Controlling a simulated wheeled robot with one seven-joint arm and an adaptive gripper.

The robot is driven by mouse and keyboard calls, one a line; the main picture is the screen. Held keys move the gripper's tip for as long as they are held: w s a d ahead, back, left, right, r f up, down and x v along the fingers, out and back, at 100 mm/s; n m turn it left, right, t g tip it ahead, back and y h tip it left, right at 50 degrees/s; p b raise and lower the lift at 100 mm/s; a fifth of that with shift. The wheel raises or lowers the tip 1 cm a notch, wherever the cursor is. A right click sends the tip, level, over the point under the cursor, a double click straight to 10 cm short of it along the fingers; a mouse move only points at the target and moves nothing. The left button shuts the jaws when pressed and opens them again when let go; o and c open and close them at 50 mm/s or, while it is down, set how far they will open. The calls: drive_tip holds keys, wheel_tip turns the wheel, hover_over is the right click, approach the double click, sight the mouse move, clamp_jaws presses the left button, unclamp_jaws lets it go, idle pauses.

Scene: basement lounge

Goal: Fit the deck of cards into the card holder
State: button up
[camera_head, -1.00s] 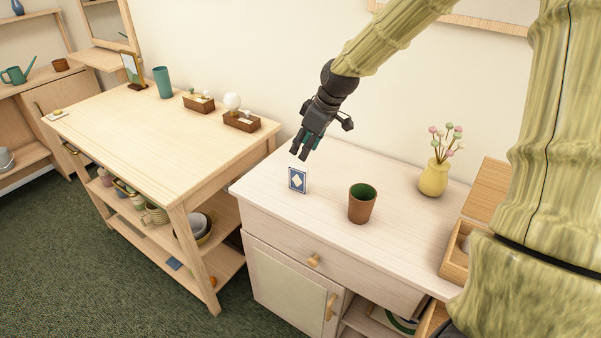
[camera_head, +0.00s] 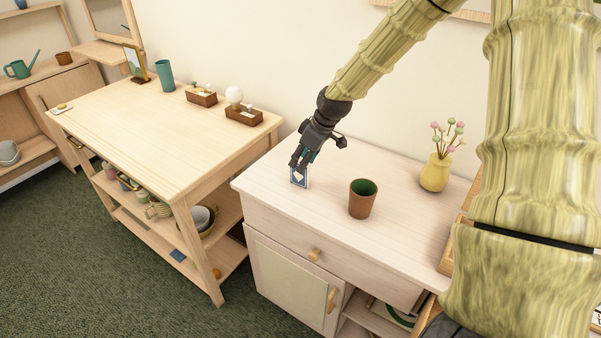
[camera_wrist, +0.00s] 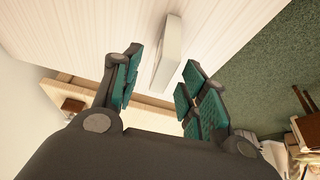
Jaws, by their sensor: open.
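In the wrist view my gripper (camera_wrist: 158,82) is open, and the deck (camera_wrist: 171,45) shows as a narrow pale slab lined up with the gap between the green finger pads. I cannot tell whether a pad touches it. No card holder is clearly recognisable; two small dark brown boxes (camera_head: 202,97) (camera_head: 243,116) sit on the left table.
A brown cup (camera_head: 362,199) with a green inside stands right of the deck. A yellow vase (camera_head: 435,173) with flowers is farther right. A light wooden box (camera_head: 456,240) is at the cabinet's right edge. The left table (camera_head: 150,130) has a wide clear top.

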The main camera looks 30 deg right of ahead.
drive_tip(key=shift+w+a+f, duration=0.2)
drive_tip(key=shift+a+f, duration=0.05)
drive_tip(key=shift+f, duration=0.15)
drive_tip(key=shift+w+a+f, duration=0.15)
drive_tip(key=shift+a+f, duration=0.05)
drive_tip(key=shift+f, duration=0.2)
drive_tip(key=shift+d+f, duration=0.15)
drive_tip(key=shift+c, duration=0.4)
clamp_jaws()
